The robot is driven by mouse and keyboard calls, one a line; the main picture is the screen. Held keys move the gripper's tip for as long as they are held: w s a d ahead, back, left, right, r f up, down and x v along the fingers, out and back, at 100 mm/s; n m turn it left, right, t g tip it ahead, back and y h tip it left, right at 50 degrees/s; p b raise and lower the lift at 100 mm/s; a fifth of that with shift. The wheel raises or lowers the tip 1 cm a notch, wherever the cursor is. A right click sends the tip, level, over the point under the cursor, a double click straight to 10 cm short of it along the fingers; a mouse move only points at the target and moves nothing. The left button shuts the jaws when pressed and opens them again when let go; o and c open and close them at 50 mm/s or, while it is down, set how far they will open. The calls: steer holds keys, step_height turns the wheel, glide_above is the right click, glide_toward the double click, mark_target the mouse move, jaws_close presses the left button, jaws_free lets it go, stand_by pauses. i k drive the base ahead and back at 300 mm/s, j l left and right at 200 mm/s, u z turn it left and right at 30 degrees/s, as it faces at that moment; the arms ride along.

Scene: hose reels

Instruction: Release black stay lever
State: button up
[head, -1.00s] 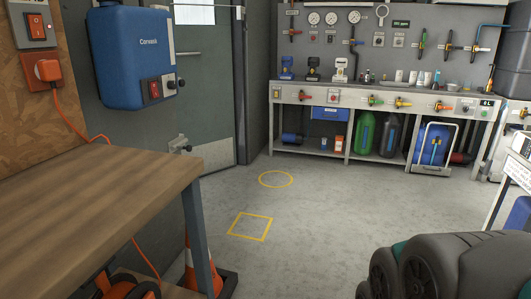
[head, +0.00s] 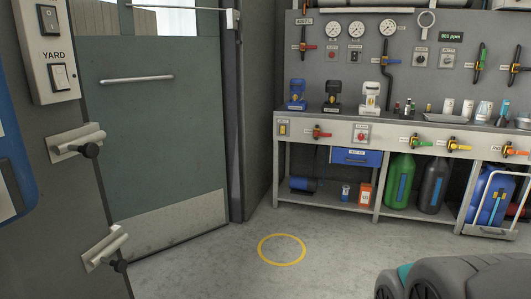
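Two metal brackets with black knobs are fixed on the grey surface at the left in the head view. The upper bracket (head: 72,143) has a round black knob (head: 89,150) at its right end. The lower bracket (head: 104,248) has a smaller black knob (head: 120,266). I cannot tell which of these, if either, is the black stay lever. A grey-green door (head: 150,130) with a horizontal bar handle (head: 136,79) is just to the right of them. A thin metal arm (head: 180,8) runs along the door's top. My gripper is not in view.
A YARD switch panel (head: 57,60) is above the brackets; a blue container (head: 15,180) is at the left edge. A workbench (head: 345,127) with valves and bottles stands at the right. The floor with a yellow circle (head: 282,250) is clear.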

mark_target(238, 41)
steer(key=i+u, duration=0.25)
steer(key=i, duration=0.15)
steer(key=i+l+u, duration=0.2)
steer(key=i, duration=0.2)
steer(key=i+l, duration=0.15)
steer(key=l, duration=0.2)
steer(key=i+l, duration=0.1)
steer(key=l, duration=0.25)
steer(key=i+l, duration=0.15)
steer(key=i, duration=0.25)
steer(key=i+l+u, duration=0.1)
steer(key=i, duration=0.3)
steer(key=i+j, duration=0.3)
steer(key=j, duration=0.15)
steer(key=i+j, duration=0.3)
steer(key=j, duration=0.15)
steer(key=i+j, duration=0.25)
steer(key=j, duration=0.25)
steer(key=i+j, duration=0.1)
steer(key=j, duration=0.35)
steer(key=u, duration=0.05)
